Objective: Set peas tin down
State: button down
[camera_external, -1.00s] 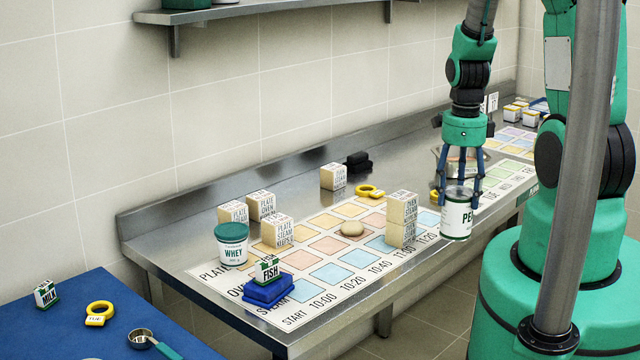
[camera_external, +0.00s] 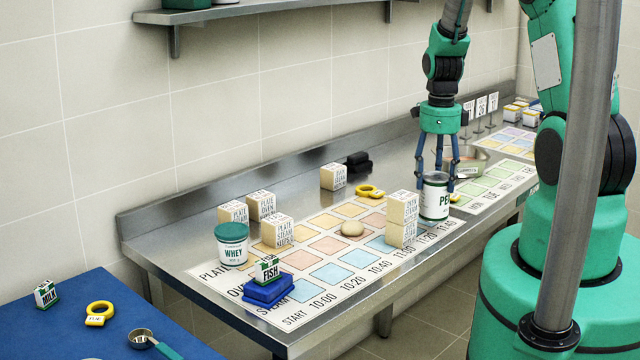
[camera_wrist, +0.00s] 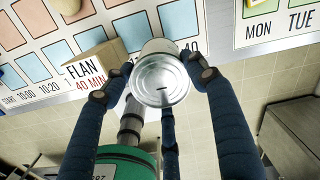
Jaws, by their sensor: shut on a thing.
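The peas tin (camera_external: 434,203) is a white and green can with "PE" showing on its label. My gripper (camera_external: 437,172) is shut on it from above, with blue fingers around its upper part. The tin is upright beside the right end of the printed time chart (camera_external: 352,215), near the counter's front edge. I cannot tell whether its base touches the counter. In the wrist view the tin's metal lid (camera_wrist: 163,80) sits between the fingers and hides what is beneath.
Stacked cream blocks (camera_external: 402,218) stand just left of the tin; the wrist view shows one marked "FLAN" (camera_wrist: 92,65). A green day chart (camera_external: 497,186) lies to the right.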

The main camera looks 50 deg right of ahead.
aim_at(432, 172)
jog(key=shift+w+d+f, duration=0.1)
jog(key=shift+w+d, duration=0.35)
jog(key=shift+w, duration=0.25)
jog(key=shift+w+d+f, duration=0.1)
jog(key=shift+w+d, duration=0.35)
jog(key=shift+w, duration=0.2)
jog(key=shift+f, duration=1.7)
jog(key=shift+f, duration=0.15)
jog(key=c, duration=0.6)
grip_release()
jog(key=shift+r, duration=6.15)
